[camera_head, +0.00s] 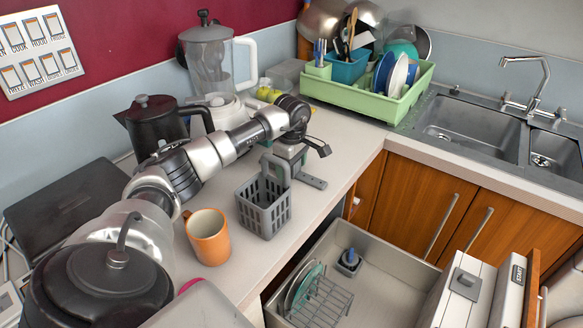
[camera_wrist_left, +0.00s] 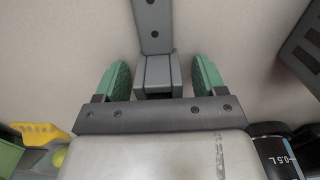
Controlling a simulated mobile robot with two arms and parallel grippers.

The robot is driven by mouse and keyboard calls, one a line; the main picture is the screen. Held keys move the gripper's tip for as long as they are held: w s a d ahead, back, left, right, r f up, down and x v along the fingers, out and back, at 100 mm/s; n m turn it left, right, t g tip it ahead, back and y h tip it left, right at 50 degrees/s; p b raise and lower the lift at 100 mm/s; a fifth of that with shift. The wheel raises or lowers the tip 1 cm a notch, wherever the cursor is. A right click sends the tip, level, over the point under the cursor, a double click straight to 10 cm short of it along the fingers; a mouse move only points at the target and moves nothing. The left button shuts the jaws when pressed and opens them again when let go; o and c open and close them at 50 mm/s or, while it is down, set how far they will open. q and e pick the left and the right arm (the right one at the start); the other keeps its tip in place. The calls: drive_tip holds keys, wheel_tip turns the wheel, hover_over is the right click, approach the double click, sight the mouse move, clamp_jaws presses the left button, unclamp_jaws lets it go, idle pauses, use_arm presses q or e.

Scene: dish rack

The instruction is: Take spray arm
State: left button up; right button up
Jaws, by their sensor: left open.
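The spray arm (camera_head: 312,182) is a grey bar lying on the counter behind the grey cutlery basket. In the left wrist view the bar (camera_wrist_left: 152,28) runs up from a blocky grey hub. My left gripper (camera_head: 292,158) reaches down over the spray arm. In the left wrist view its green-padded fingers (camera_wrist_left: 161,76) are open, one on each side of the hub, with small gaps. The far part of the spray arm is hidden under the gripper. My right gripper is not in view.
The cutlery basket (camera_head: 264,208) and an orange mug (camera_head: 208,238) stand close in front. A kettle (camera_head: 150,124) and blender (camera_head: 208,62) stand behind my arm. A green dish rack (camera_head: 375,102) is beyond. An open drawer (camera_head: 395,268) holds a wire rack with plates.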

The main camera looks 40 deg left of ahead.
use_arm(q)
drive_tip(key=shift+f, duration=0.1)
drive_tip(key=shift+c, duration=0.4)
drive_tip(key=c, duration=0.9)
drive_tip(key=shift+c, duration=0.2)
